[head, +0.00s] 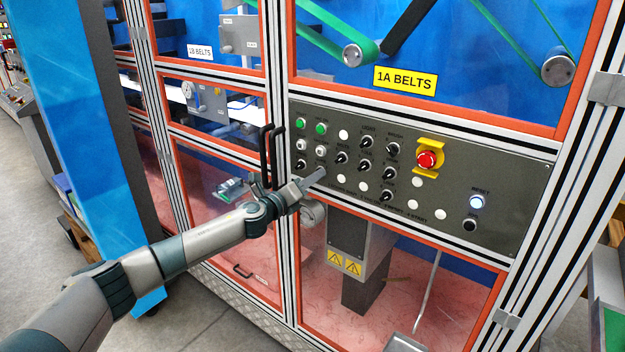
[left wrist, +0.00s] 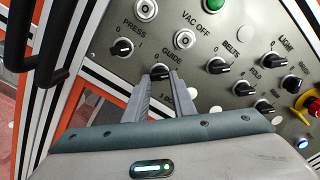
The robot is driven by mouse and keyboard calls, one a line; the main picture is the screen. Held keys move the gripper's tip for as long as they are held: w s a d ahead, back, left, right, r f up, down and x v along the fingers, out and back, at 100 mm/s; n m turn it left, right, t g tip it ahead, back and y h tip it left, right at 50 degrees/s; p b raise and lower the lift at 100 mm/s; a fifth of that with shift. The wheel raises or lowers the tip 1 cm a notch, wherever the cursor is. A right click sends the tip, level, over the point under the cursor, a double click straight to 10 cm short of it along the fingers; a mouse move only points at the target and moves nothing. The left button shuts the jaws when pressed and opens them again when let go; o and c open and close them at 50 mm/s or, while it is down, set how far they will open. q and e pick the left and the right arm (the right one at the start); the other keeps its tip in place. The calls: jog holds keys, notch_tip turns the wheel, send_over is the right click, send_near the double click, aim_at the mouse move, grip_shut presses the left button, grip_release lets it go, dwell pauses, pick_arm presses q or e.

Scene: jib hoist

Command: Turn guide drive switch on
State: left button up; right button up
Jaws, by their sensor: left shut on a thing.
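The guide drive switch (left wrist: 160,71) is a small black rotary knob under the label GUIDE on the grey control panel (left wrist: 120,66). It shows between the fingertips of my left gripper (left wrist: 161,78) in the left wrist view. The left gripper is shut on the knob, with one finger on each side. In the head view, the left gripper (head: 321,173) reaches the panel's lower left part and largely hides the knob. The fingers partly hide the knob, so I cannot tell which way its pointer faces. My right gripper is not in view.
The press switch (left wrist: 122,47) is just left of the guide knob, and the belts switch (left wrist: 217,65) is to its right. Black door handles (head: 271,157) stand out left of the panel. A red emergency stop (head: 428,160) sits further right.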

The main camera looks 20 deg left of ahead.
pick_arm(q)
jog(key=o, duration=1.1)
jog(key=shift+c, duration=0.2)
jog(key=shift+s, duration=0.1)
jog(key=b+v, duration=0.4)
jog(key=v, duration=1.3)
jog(key=shift+b, duration=0.35)
jog(key=shift+a, duration=0.1)
